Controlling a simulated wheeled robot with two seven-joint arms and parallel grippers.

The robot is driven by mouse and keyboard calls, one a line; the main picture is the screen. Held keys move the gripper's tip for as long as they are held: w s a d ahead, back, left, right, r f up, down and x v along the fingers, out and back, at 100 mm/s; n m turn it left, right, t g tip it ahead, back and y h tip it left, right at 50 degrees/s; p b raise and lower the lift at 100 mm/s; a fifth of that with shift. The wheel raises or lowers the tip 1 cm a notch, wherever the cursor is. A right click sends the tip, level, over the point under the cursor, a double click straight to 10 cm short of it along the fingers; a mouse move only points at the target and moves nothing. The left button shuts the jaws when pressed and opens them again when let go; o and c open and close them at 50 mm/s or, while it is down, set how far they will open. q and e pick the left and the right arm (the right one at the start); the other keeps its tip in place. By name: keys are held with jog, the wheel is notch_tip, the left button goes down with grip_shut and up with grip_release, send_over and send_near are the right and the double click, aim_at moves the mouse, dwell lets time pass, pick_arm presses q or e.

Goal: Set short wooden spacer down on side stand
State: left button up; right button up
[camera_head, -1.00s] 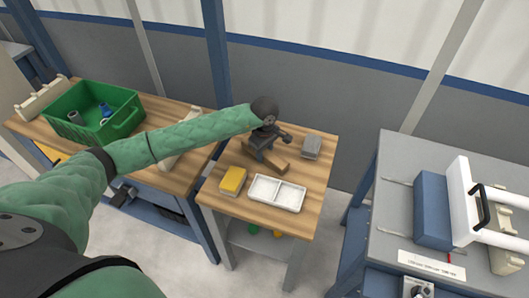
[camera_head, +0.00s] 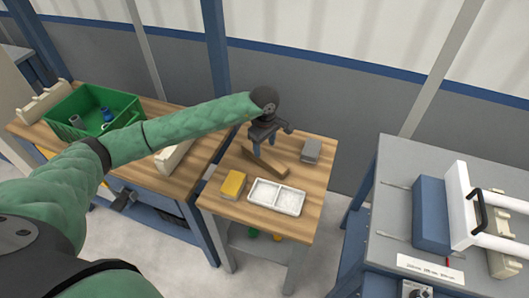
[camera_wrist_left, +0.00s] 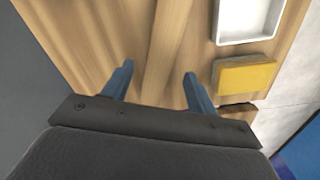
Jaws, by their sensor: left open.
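The short wooden spacer (camera_head: 265,161) lies on the wooden top of the side stand (camera_head: 223,206), behind the yellow block and the white tray. My left gripper (camera_head: 258,146) is just above the spacer, pointing down; it partly hides the spacer's far end. In the left wrist view the gripper's two blue fingers (camera_wrist_left: 157,85) are spread apart with nothing clamped between them. A wood-coloured strip (camera_wrist_left: 166,55) shows beyond and between the fingers; it blends with the stand top, so its outline is hard to tell. My right gripper is not in view.
A yellow block (camera_head: 233,184), a white two-part tray (camera_head: 276,197) and a grey block (camera_head: 311,150) share the stand. A green bin (camera_head: 94,112) sits on the left bench. A grey table (camera_head: 400,190) with a blue block stands right, across a gap.

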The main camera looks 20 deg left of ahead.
aim_at(264, 155)
pick_arm(q)
jog(key=shift+r, duration=2.9)
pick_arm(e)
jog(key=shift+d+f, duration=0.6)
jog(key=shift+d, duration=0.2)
